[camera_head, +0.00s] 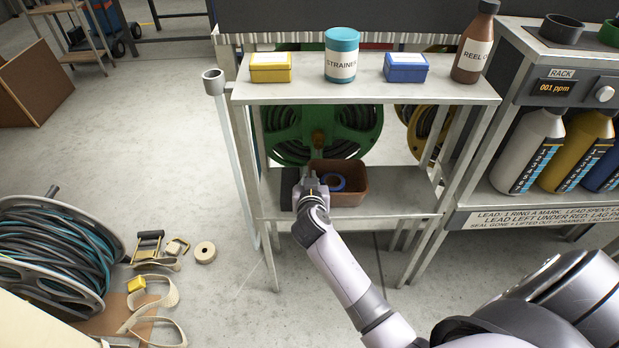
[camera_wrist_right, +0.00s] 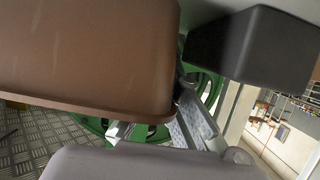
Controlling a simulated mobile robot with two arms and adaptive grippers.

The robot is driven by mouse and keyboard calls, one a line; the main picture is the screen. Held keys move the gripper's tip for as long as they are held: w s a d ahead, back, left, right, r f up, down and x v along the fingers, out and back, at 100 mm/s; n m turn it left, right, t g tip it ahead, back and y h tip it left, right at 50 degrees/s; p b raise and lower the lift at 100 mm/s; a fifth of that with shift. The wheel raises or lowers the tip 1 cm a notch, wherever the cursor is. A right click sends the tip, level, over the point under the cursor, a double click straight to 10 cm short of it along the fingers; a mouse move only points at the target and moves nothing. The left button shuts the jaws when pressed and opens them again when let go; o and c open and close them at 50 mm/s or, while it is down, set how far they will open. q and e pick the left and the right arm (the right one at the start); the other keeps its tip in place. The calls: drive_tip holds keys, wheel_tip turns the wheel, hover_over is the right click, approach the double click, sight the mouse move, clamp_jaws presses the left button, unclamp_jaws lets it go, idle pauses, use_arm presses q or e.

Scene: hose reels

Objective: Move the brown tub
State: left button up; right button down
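In the right wrist view the brown tub (camera_wrist_right: 85,55) fills the upper left and the dark block (camera_wrist_right: 255,48) is at upper right. Parts of my right gripper (camera_wrist_right: 165,122) show close to the tub's rim. Whether the fingers are closed on the rim is hidden. My left gripper is not in view.
The upper shelf (camera_head: 300,94) overhangs the tub and holds a yellow box (camera_head: 271,67), a strainer can (camera_head: 341,56), a blue box (camera_head: 405,67) and a brown bottle (camera_head: 474,45). A green reel (camera_head: 325,130) is behind the tub. The lower shelf's right end is clear.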

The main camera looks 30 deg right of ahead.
drive_tip(key=c, duration=1.7)
unclamp_jaws()
drive_tip(key=v, duration=1.2)
drive_tip(key=shift+d, duration=0.1)
